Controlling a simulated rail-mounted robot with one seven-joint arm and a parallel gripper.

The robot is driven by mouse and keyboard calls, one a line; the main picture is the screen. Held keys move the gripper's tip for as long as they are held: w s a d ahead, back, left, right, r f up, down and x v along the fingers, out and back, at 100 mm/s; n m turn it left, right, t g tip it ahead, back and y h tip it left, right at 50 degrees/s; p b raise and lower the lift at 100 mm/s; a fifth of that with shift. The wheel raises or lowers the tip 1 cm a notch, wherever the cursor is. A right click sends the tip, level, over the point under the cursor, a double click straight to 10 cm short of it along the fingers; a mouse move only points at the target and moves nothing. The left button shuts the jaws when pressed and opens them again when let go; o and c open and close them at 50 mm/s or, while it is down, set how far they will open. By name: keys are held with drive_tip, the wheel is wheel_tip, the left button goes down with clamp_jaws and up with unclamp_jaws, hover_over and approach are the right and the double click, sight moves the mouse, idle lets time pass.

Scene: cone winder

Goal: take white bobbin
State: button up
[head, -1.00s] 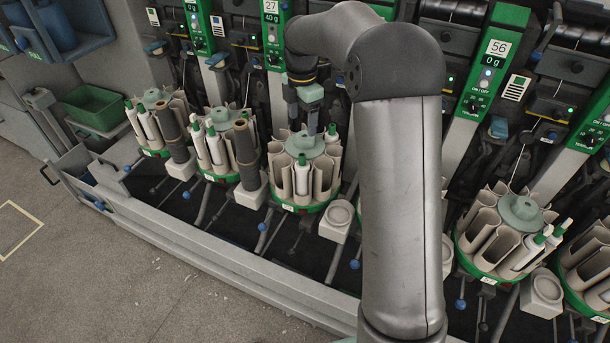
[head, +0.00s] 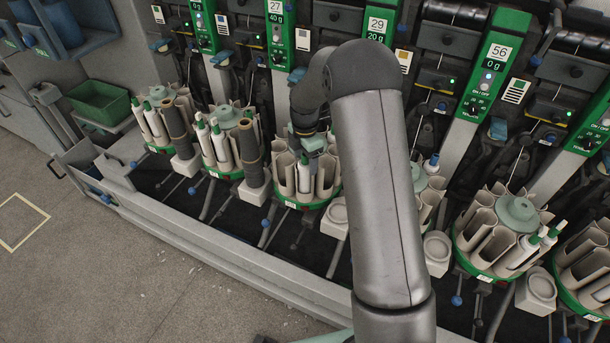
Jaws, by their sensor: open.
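A round carousel with a green base rim (head: 292,203) and beige pockets stands below my gripper, near the middle of the head view. A white bobbin (head: 303,178) with a green tip stands upright in one of its front pockets. My gripper (head: 314,152) is low over the top of this carousel, close beside the bobbin's tip. It is open, and no bobbin shows between its jaws. My arm and gripper hide the back and right of the carousel. I cannot tell whether the jaws touch anything.
Neighbouring carousels stand left (head: 222,170) and right (head: 482,270), some holding white bobbins. Two dark tubes (head: 248,148) stand upright on pale blocks to the left. Green numbered panels (head: 486,75) rise behind. Open floor (head: 130,270) lies at the lower left.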

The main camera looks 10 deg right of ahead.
drive_tip(key=shift+f, duration=0.15)
drive_tip(key=c, duration=0.9)
drive_tip(key=shift+c, duration=0.3)
drive_tip(key=shift+r, duration=0.2)
